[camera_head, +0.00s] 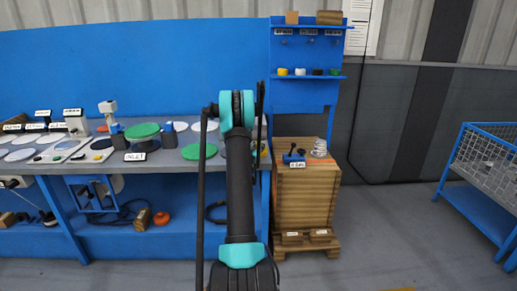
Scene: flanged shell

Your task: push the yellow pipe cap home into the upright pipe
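A small yellow cap-like piece (283,72) sits at the left end of the blue wall shelf, in a row with white, black and green pieces. It is too small to tell for certain that it is the pipe cap. I cannot make out an upright pipe for sure; a short dark upright cylinder (168,135) stands on the grey bench. A small yellowish patch (263,148) shows just right of my arm, mostly hidden. My arm rises through the middle of the view, and my gripper does not show.
The grey bench (75,165) at left holds green and pale discs, labels and small devices. A wooden crate stack (305,205) stands right of my arm, with a blue tool and a coil on top. A blue-framed wire cart (488,165) is at far right. Floor between them is clear.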

